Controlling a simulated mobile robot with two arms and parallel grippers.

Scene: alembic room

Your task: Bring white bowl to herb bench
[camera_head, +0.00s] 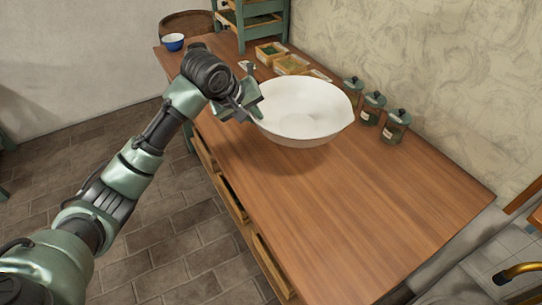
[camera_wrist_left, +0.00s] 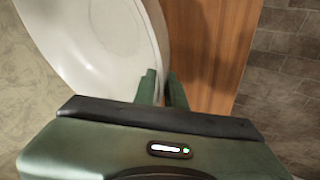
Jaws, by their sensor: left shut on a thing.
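The white bowl (camera_head: 303,112) is large and wide, and appears held a little above the wooden bench (camera_head: 330,220), with a shadow beneath it. My left gripper (camera_head: 252,105) is shut on the left rim of the bowl in the head view. In the left wrist view the bowl (camera_wrist_left: 95,45) fills the upper left, and the fingers (camera_wrist_left: 163,90) meet its rim. The bowl looks nearly level, slightly tilted. The bench also shows in the left wrist view (camera_wrist_left: 210,50). My right gripper is in neither view.
Several lidded jars (camera_head: 373,108) stand by the wall, right of the bowl. Small wooden boxes with green contents (camera_head: 270,53) and a green rack (camera_head: 240,25) stand at the back. The bench's front half is clear.

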